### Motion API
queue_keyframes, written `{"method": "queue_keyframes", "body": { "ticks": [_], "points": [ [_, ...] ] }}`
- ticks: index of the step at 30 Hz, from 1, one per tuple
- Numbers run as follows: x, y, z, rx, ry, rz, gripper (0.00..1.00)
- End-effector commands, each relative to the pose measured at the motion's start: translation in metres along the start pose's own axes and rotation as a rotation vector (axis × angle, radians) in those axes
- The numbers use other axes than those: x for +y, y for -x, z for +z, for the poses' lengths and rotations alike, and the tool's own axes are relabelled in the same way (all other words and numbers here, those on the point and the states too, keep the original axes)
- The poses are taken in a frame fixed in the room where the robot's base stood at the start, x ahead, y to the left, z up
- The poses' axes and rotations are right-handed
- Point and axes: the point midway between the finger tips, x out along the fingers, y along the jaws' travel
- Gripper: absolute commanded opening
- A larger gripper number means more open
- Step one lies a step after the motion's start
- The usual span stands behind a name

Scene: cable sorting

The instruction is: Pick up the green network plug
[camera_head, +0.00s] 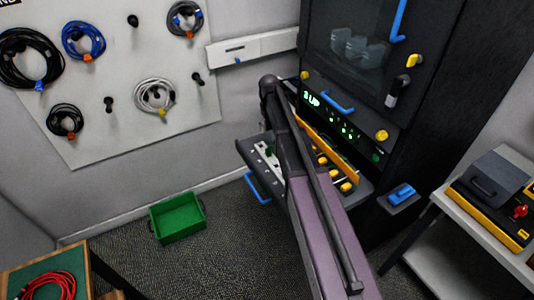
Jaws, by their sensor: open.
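A small green piece (269,150), which looks like the green network plug, is on a grey panel (250,152) that juts from the front of the black cabinet. It is too small to make out its shape or whether it sits in a socket. My arm crosses the panel just to its right and hides part of it. No fingers of my gripper can be seen; my arm may hide them.
A black cabinet (455,100) with lit green displays stands behind my arm. Yellow-ended plugs (346,187) line its lower ledge. A green bin (178,217) is on the floor at left. Coiled cables (84,40) hang on the wall board. A white side table (450,262) stands at right.

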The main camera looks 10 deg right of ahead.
Motion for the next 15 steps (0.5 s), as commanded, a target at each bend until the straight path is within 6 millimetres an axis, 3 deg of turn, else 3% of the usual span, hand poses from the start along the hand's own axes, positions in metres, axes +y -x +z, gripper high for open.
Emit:
{"method": "queue_keyframes", "body": {
  "ticks": [15],
  "points": [
    [-0.002, -0.033, -0.001, 0.0, 0.002, 0.0, 0.74]
  ]
}}
